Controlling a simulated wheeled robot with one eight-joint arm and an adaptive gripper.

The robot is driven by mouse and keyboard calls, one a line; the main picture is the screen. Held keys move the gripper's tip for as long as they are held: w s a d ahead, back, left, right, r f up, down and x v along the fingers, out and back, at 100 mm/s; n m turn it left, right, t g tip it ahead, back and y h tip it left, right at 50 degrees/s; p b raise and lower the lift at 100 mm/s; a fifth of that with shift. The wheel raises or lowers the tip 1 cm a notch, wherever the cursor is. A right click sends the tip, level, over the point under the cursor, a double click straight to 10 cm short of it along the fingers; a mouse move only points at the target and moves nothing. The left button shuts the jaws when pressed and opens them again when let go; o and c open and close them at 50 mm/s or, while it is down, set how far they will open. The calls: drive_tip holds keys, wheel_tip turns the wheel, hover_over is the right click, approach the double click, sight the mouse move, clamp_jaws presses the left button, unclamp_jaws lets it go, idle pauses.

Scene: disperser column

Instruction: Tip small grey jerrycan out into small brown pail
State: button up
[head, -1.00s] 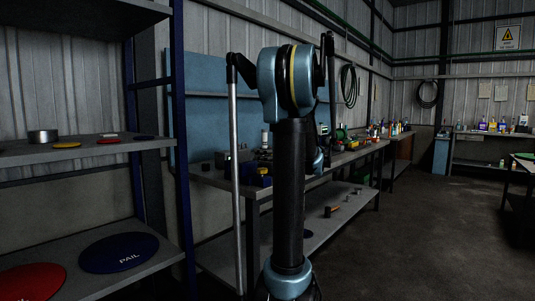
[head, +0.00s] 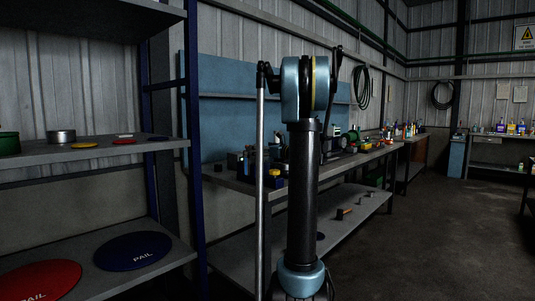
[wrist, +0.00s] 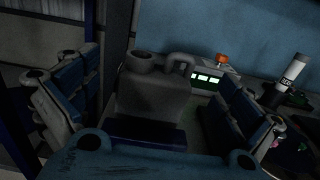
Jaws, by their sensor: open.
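In the wrist view, a small grey jerrycan (wrist: 150,98) with a round spout and a looped handle stands upright between the fingers of my gripper (wrist: 153,100). The fingers are open, one on each side of it, with a visible gap on the right. I cannot tell whether the left finger touches it. In the head view my arm blocks part of the workbench, and I cannot make out the gripper or jerrycan clearly there. I see no brown pail in either view.
A workbench (head: 345,160) with several small items runs along the wall. The floor at right is clear.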

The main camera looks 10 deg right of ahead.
drive_tip(key=shift+x, duration=2.6)
drive_tip(key=c, duration=1.5)
drive_tip(key=shift+r, duration=4.5)
drive_tip(key=shift+s, duration=0.15)
